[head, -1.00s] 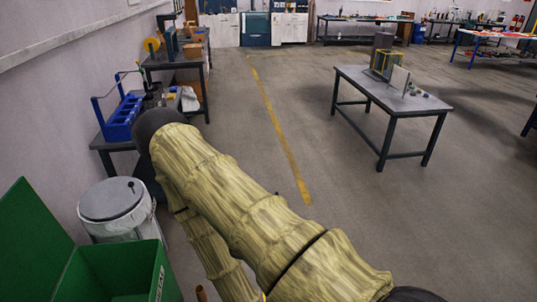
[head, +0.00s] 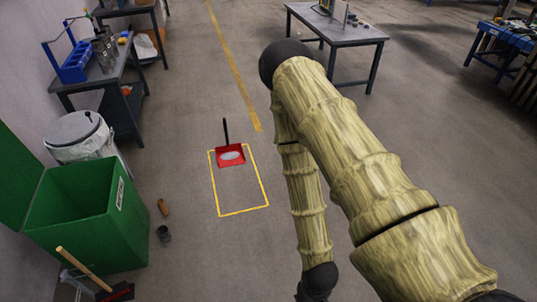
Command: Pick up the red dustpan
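The red dustpan (head: 231,155) is on the floor near the middle of the head view. It lies at the far end of a yellow taped rectangle (head: 267,190). Its thin black handle (head: 225,132) points up and away from me. A pale patch shows in its pan. My yellowish, bamboo-textured arm fills the right side of the view, to the right of the dustpan. The arm bends down to a dark joint at the bottom edge. The gripper's fingers are not visible, so I cannot see what they hold.
An open green bin (head: 85,215), a lidded grey can (head: 82,138), a small brown object (head: 163,207) and a small dark cup (head: 164,233) stand left. A wooden-handled tool (head: 84,270) is at bottom left. A table (head: 345,32) stands behind. Floor around the dustpan is clear.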

